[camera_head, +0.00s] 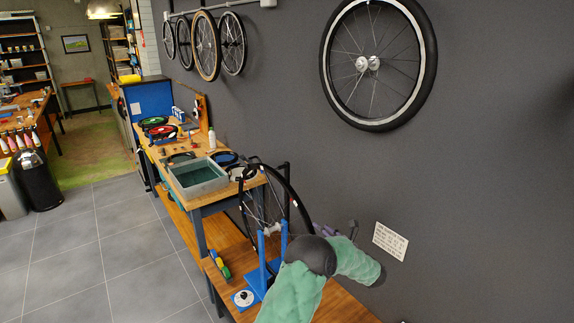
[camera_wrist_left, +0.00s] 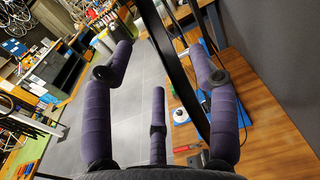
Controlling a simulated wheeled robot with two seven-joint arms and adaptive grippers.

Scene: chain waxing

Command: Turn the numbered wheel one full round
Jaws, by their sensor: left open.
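A black-rimmed spoked wheel (camera_head: 300,205) stands upright in a blue stand (camera_head: 264,252) on the low wooden bench. I cannot read any numbers on it. My left gripper (camera_head: 327,230) is to the right of the wheel, partly hidden behind my arm. In the left wrist view my left gripper (camera_wrist_left: 160,50) has its purple padded fingers spread apart. The black rim (camera_wrist_left: 180,75) runs through the space between the fingers; I cannot tell whether any finger touches it. My right gripper is not in view.
A white dial (camera_head: 243,298) sits on the stand's blue base, with a colourful tool (camera_head: 220,265) beside it. A grey bin (camera_head: 198,178) stands on the workbench behind. A dark wall with a small sign (camera_head: 390,241) closes the right side.

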